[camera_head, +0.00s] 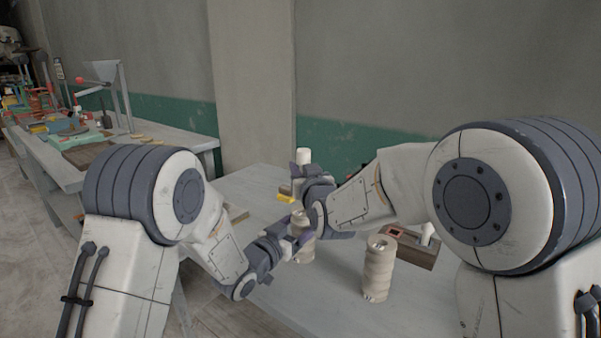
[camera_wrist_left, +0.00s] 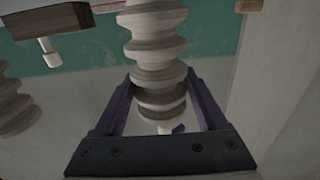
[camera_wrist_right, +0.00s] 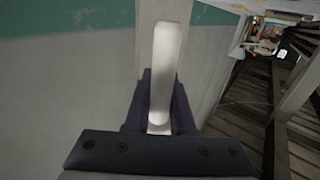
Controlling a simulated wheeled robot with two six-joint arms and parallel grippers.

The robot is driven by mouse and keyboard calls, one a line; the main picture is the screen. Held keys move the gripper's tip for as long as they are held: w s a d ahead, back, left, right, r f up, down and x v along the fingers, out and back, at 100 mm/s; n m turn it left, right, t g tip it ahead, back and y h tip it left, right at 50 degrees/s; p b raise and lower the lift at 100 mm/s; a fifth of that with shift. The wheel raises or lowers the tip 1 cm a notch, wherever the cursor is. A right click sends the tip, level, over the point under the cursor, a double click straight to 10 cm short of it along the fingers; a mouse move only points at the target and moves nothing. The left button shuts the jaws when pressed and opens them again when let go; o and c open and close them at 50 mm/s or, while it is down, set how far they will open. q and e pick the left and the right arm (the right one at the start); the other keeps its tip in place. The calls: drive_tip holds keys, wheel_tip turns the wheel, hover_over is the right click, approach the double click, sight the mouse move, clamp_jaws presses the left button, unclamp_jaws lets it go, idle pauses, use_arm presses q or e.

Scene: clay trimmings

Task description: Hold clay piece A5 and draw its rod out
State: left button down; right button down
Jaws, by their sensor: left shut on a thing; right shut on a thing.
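A pale ribbed clay piece (camera_head: 303,246) stands on the table in the head view, partly hidden by my grippers. My left gripper (camera_head: 290,241) is shut on it. The left wrist view shows its fingers on both sides of the ribbed body (camera_wrist_left: 158,50), with a short pale stub (camera_wrist_left: 165,129) at the near end. My right gripper (camera_head: 303,182) is above the clay piece and shut on a white rod (camera_head: 303,156). The rod also fills the middle of the right wrist view (camera_wrist_right: 163,75). No label A5 is readable.
Another ribbed clay piece (camera_head: 378,270) stands to the right on the grey table (camera_head: 335,300). Behind it is a brown wooden block (camera_head: 415,254) with a white peg (camera_head: 427,234). A yellow item (camera_head: 285,198) lies behind my grippers. A cluttered bench (camera_head: 180,140) stands at left.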

use_arm(q)
unclamp_jaws()
